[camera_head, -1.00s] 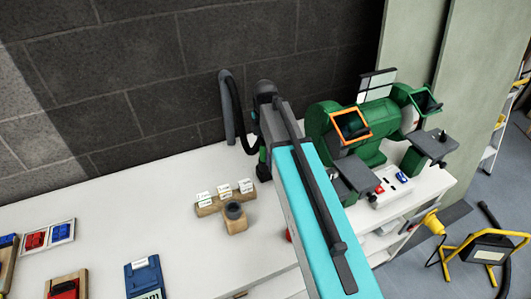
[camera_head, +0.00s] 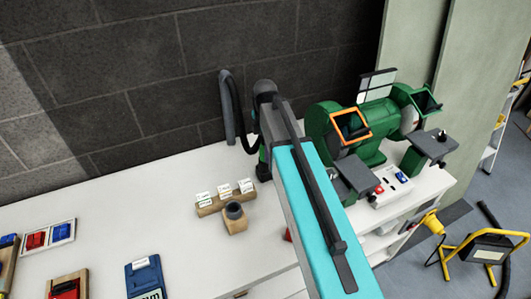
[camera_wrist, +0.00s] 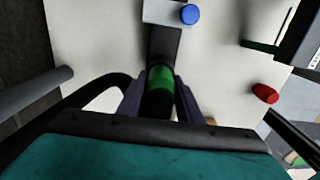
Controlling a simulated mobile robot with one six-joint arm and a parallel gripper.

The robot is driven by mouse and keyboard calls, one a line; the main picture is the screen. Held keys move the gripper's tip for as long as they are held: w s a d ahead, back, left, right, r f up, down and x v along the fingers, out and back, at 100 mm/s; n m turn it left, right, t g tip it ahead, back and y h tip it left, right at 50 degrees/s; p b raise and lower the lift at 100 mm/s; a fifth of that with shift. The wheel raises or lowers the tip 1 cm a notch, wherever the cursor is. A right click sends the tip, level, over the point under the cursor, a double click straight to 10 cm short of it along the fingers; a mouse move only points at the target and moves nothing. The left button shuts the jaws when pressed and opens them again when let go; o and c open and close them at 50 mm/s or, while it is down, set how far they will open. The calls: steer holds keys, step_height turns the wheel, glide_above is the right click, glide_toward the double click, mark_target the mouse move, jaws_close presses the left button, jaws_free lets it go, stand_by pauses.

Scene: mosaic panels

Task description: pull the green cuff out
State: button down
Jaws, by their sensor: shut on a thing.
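The green cuff (camera_wrist: 160,82) sits between the two fingers of my gripper (camera_wrist: 160,95) in the wrist view. The fingers are closed on its sides. The cuff is bright green, with a dark cylindrical part below it in the picture and a dark grey strip (camera_wrist: 164,42) above it, toward a pale block. In the head view a small patch of green (camera_head: 263,157) shows beside my wrist, low over the white bench. My arm hides most of the fingers there.
A green bench grinder (camera_head: 375,118) stands right of my arm. A dark hose (camera_head: 228,105) rises at left against the wall. A wooden block with a grey ring (camera_head: 234,212) and labelled rail (camera_head: 224,197) lie left. In the wrist view, a blue knob (camera_wrist: 190,14) and red piece (camera_wrist: 265,93) are close.

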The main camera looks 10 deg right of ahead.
steer(key=shift+r, duration=0.5)
steer(key=shift+r+p, duration=2.05)
steer(key=shift+r, duration=0.45)
steer(key=shift+r+p, duration=1.85)
steer(key=shift+r, duration=1.05)
